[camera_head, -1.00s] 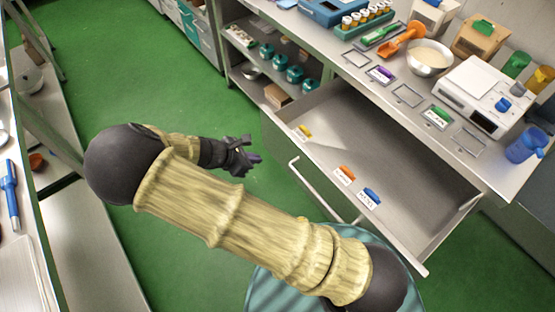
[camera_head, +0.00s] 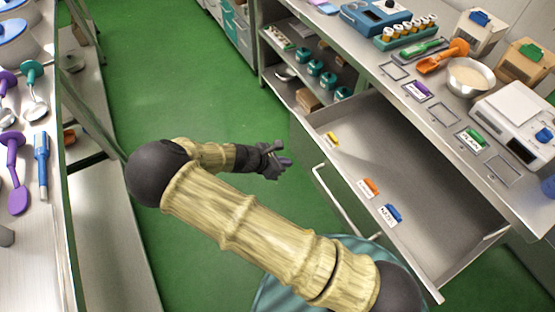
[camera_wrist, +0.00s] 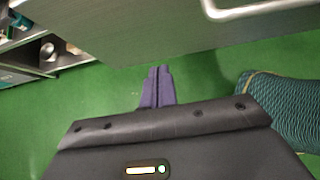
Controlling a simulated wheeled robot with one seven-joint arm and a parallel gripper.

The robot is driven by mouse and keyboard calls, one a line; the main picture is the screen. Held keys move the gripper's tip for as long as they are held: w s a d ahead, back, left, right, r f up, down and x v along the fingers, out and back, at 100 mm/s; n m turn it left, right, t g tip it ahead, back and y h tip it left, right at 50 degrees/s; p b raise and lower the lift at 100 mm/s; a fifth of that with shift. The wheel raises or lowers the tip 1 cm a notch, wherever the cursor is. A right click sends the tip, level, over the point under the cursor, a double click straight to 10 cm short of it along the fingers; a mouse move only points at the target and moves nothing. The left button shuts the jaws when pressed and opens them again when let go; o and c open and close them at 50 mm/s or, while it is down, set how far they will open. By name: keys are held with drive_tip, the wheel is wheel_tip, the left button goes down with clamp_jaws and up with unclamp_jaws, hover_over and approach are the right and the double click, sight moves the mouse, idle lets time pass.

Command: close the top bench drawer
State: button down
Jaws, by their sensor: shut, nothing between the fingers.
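The top bench drawer (camera_head: 437,185) is pulled well out from under the steel bench on the right. Its long bar handle (camera_head: 343,205) runs along the front panel, and part of that handle shows at the top of the wrist view (camera_wrist: 245,10). A yellow, an orange and a blue tag lie inside near the drawer's front edge. My gripper (camera_head: 284,161) is shut and empty, with its purple fingers (camera_wrist: 158,88) together. It hangs over the green floor, left of the drawer front and apart from the handle in the head view.
The steel bench top (camera_head: 440,110) holds a bowl (camera_head: 470,78), an orange scoop, a white scale (camera_head: 515,120) and vials. Open shelves with teal items (camera_head: 315,68) stand beyond the drawer. Another bench with utensils (camera_head: 40,160) is on the left. Green floor lies between.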

sight(310, 158)
drive_tip(key=w+d+f, duration=0.1)
drive_tip(key=w+d, duration=0.1)
drive_tip(key=d, duration=0.1)
drive_tip(key=w+d+f+p, duration=0.1)
drive_tip(key=d, duration=0.1)
drive_tip(key=shift+w+f, duration=0.2)
drive_tip(key=shift+f, duration=0.1)
drive_tip(key=shift+w+d+f, duration=0.1)
drive_tip(key=shift+w+d, duration=0.2)
drive_tip(key=shift+d, duration=0.15)
drive_tip(key=shift+w, duration=0.15)
